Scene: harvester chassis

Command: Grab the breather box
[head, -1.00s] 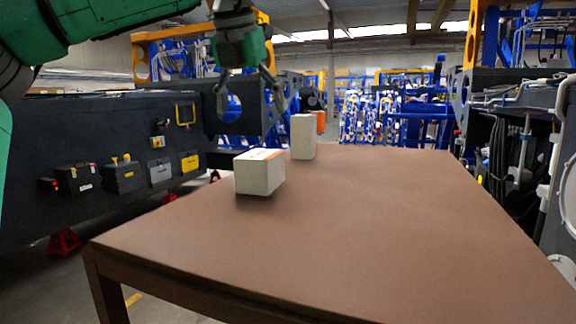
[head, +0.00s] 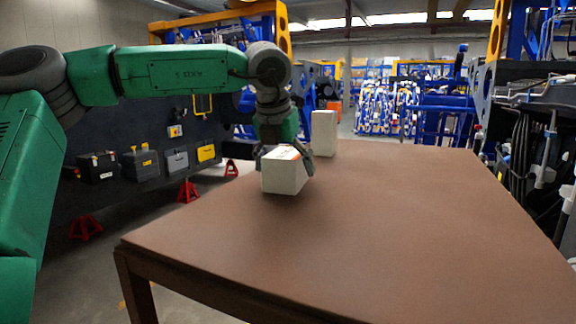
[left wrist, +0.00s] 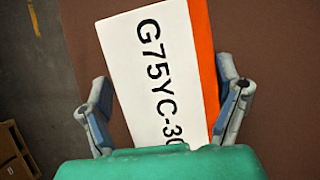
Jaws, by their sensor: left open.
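A white box with an orange stripe (head: 284,174) sits on the brown table near its left edge. In the left wrist view the same box (left wrist: 155,70) shows its top, printed "G75YC-30". My left gripper (head: 286,166) has come down over this box, with its fingers around the sides. In the left wrist view the two fingers of my left gripper (left wrist: 165,105) stand apart on either side of the box, open. A second, taller white box (head: 324,133) stands upright farther back. The pictures do not show which box is the breather box. My right gripper is not in view.
The brown table (head: 400,230) is clear in front and to the right. A dark chassis panel with several small boxes (head: 140,163) stands to the left. Machinery (head: 530,110) stands close at the right edge.

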